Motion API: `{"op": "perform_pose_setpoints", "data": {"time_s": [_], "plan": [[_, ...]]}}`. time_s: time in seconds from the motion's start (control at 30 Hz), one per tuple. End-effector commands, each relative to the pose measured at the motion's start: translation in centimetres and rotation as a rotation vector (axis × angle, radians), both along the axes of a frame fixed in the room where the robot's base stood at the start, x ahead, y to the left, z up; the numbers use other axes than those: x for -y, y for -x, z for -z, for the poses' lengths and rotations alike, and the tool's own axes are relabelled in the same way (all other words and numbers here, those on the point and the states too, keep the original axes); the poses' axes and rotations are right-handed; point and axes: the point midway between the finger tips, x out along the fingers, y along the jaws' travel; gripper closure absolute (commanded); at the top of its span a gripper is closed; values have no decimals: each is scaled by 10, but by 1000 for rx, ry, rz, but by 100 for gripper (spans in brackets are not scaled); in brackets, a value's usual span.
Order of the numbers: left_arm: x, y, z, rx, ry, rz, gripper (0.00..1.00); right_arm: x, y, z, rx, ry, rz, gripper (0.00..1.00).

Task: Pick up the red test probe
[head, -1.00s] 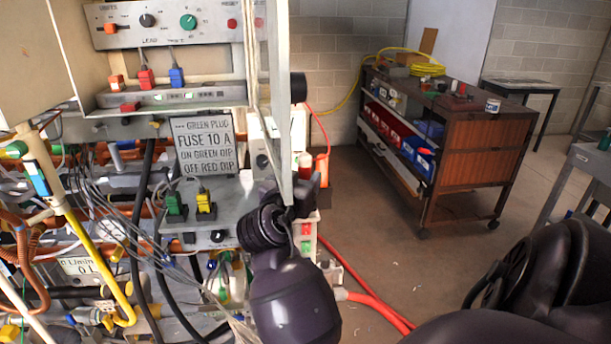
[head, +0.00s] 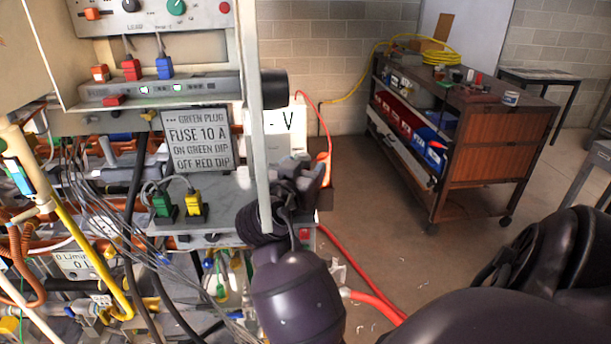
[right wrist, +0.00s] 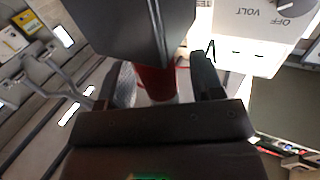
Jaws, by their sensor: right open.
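The red test probe (head: 324,168) stands upright beside the white meter (head: 287,133) in the head view. My right gripper (head: 308,172) is at the probe, partly behind a pale vertical panel edge. In the right wrist view, the red probe (right wrist: 155,82) shows between the two spread fingers of the right gripper (right wrist: 167,85). A dark block hides part of the probe there. The fingers are open, and I cannot tell whether either one touches the probe. My left gripper is not in view.
The pale panel edge (head: 256,110) stands close to my right wrist. A bench with green and yellow plugs (head: 193,203) and many cables is on the left. A red hose (head: 360,280) runs along the floor. A brown cart (head: 497,150) stands behind, with open floor before it.

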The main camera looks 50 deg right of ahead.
Motion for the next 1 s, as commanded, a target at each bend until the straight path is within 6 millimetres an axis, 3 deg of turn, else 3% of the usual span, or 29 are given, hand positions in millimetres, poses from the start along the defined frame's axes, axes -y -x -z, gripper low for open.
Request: {"op": "perform_pose_setpoints", "data": {"time_s": [0.23, 0.57, 0.83, 1.0], "plan": [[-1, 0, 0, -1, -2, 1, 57, 0, 0, 0, 0, 0, 0, 41], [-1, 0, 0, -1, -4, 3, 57, 0, 0, 0, 1, 0, -1, 92], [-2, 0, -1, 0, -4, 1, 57, 0, 0, -2, 1, 0, -1, 93], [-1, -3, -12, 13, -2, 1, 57, 3, -2, -15, 6, 0, -5, 93]]}}
